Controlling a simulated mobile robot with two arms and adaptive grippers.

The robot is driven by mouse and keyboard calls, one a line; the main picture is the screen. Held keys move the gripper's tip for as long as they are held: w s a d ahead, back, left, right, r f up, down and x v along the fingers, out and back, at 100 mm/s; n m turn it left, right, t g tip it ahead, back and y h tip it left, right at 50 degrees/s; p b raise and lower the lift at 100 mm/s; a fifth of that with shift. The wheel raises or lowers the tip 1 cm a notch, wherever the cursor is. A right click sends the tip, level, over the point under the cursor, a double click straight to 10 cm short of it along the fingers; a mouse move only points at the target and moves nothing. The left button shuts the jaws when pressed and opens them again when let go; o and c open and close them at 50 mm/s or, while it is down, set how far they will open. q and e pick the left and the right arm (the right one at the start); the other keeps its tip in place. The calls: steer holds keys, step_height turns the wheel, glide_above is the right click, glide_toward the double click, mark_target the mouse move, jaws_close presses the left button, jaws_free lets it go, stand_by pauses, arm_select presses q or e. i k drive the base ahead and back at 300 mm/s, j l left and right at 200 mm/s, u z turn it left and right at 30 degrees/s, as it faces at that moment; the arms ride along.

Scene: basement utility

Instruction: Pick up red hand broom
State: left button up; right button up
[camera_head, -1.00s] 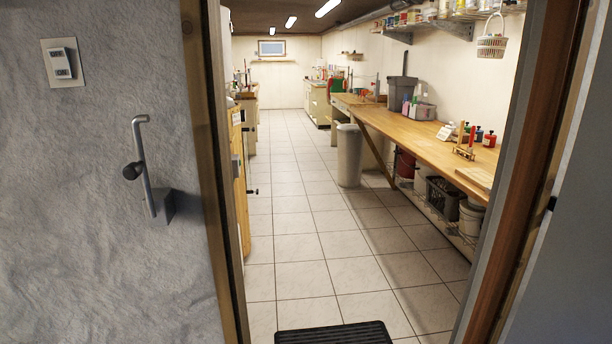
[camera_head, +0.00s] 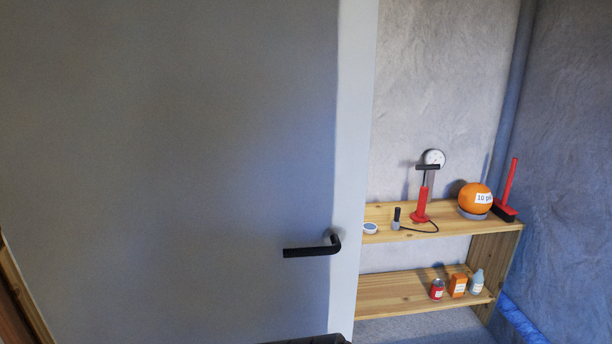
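The red hand broom (camera_head: 509,186) stands at the right end of the top board of a wooden shelf, in the head view. Its red handle points up and leans slightly, and its dark bristles are at the bottom. It is just right of an orange ball. Neither of my grippers is in view.
A grey door (camera_head: 170,150) with a black handle (camera_head: 312,246) fills the left and middle. The wooden shelf (camera_head: 385,213) also holds a red pump (camera_head: 422,200) and the orange ball (camera_head: 474,196). Several small containers, including an orange one (camera_head: 457,286), stand on the lower board.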

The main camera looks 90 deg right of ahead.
mark_target(500, 208)
steer(key=z, duration=4)
steer(key=u, duration=2.15)
steer(key=k+l+u, duration=0.2)
steer(key=u, duration=0.2)
steer(key=k+l+u, duration=0.25)
steer(key=u, duration=0.15)
steer(key=k+l+u, duration=0.25)
steer(key=u, duration=0.15)
steer(key=k+l, duration=0.15)
steer(key=k, duration=0.2)
steer(key=k+l, duration=0.15)
steer(key=k, duration=0.25)
